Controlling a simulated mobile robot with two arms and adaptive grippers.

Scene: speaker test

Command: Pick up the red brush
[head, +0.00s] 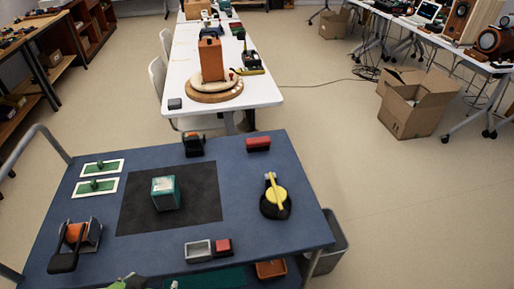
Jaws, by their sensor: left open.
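A small red-topped block with a dark underside (258,143) lies near the far right edge of the blue table (310,222). A second, smaller red-topped block (223,245) lies near the front, beside a grey open box. I cannot tell for sure which one is the red brush; no bristles show. My left gripper (132,283) shows only in part at the bottom edge, low in front of the table and apart from both red blocks. It is open, and nothing shows in it. My right gripper is not in view.
A teal cube (166,193) stands on a dark mat (211,208). A black and yellow tool (275,198) lies at right, an orange and black dispenser (76,242) at left. The grey box (198,251) sits at the front. A white table (262,92) stands behind.

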